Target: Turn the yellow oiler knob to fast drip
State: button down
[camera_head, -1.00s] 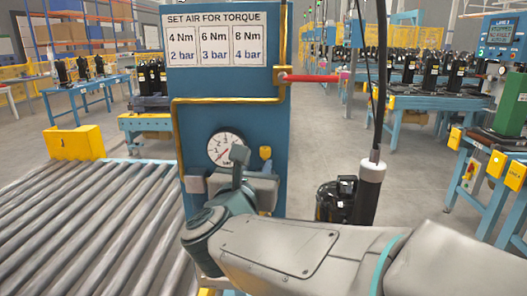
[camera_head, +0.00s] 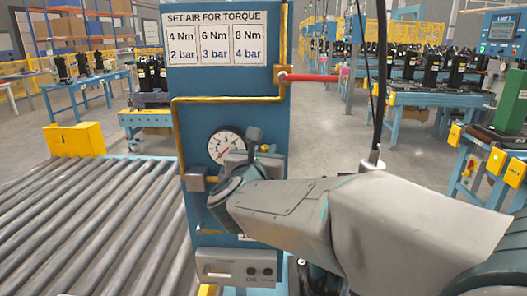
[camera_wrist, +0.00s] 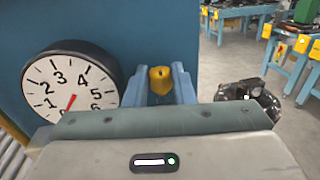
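The yellow oiler knob (camera_wrist: 160,80) shows in the wrist view, in front of the blue panel. The two blue fingers of my gripper (camera_wrist: 161,84) stand apart on either side of it. The knob nearly fills the gap, and I cannot make out whether either finger touches it. In the head view my gripper (camera_head: 256,142) is at the panel just right of the round gauge, and it hides most of the knob. No drip shows in either view.
The white pressure gauge (camera_wrist: 72,88) is close left of my gripper. The blue panel (camera_head: 225,84) carries a torque sign (camera_head: 214,38) and a yellow pipe (camera_head: 226,98). A red lever (camera_head: 312,78) sticks out right. A roller conveyor (camera_head: 85,215) runs along the left.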

jog(key=shift+d+f+n+y+b, duration=0.1)
jog(key=shift+f+n+y+b, duration=0.25)
jog(key=shift+b, duration=0.85)
jog(key=n+y+b, duration=0.1)
jog(key=y+b, duration=0.1)
jog(key=b, duration=0.1)
jog(key=n+y+b, duration=0.1)
jog(key=y+b, duration=0.1)
jog(key=b, duration=0.2)
jog(key=n+y+b, duration=0.2)
jog(key=b, duration=0.1)
jog(key=shift+d+f+b, duration=0.1)
jog(key=shift+d+b, duration=0.3)
jog(key=n+y+b, duration=0.1)
jog(key=b, duration=0.1)
jog(key=y+b, duration=0.2)
jog(key=shift+w+d+n+g+b, duration=0.1)
jog(key=shift+d+n+g+b, duration=0.1)
jog(key=shift+n+g+b, duration=0.2)
jog(key=shift+r+n+y+b, duration=0.2)
jog(key=shift+n+y+b, duration=0.15)
jog(key=shift+y+b, duration=0.35)
jog(key=shift+r+n+g+y+b, duration=0.2)
jog(key=shift+n+g+y+b, duration=0.2)
jog(key=shift+g+b, duration=0.15)
jog(key=c, duration=1.5)
grip_release()
